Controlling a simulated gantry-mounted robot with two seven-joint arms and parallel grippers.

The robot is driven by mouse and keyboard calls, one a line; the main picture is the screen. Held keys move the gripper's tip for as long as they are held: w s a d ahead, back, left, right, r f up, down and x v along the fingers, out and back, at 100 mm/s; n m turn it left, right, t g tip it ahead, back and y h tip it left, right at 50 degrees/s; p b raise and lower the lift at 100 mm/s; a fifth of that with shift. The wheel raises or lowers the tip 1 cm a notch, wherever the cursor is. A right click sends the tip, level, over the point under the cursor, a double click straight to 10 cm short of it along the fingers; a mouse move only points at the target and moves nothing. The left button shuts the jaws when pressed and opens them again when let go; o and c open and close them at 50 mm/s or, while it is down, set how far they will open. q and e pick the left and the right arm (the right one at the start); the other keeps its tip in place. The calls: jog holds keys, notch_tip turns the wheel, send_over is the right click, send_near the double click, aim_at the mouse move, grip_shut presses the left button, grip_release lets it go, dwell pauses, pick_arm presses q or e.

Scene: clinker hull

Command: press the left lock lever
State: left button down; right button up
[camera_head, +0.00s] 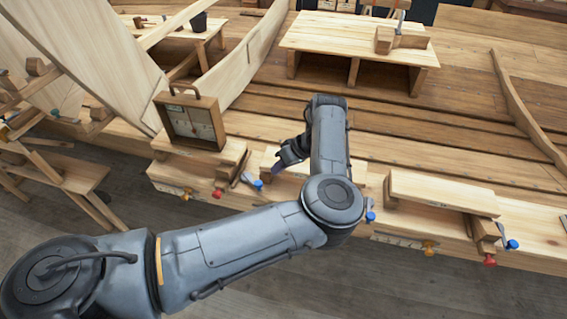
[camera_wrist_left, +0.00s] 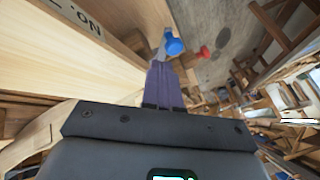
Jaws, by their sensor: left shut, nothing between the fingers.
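A lever with a blue knob (camera_head: 258,184) sticks out from the front of the wooden bench at the left. I take it to be the left lock lever. My left gripper (camera_head: 276,169) is shut and empty, just right of and slightly above this knob in the head view. In the left wrist view the purple fingers (camera_wrist_left: 163,88) are together, and the blue knob (camera_wrist_left: 174,43) shows just beyond their tips. I cannot tell whether they touch. Its metal arm is partly hidden behind the fingers. My right gripper is in neither view.
A red knob (camera_head: 217,193) and an orange knob (camera_head: 185,196) sit left of the lever. A boxed gauge (camera_head: 191,120) stands behind them. More blue knobs (camera_head: 370,216) (camera_head: 512,244) lie along the bench to the right. A raised plank (camera_head: 440,192) lies at right.

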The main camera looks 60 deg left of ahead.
pick_arm(q)
jog(key=shift+x, duration=2.75)
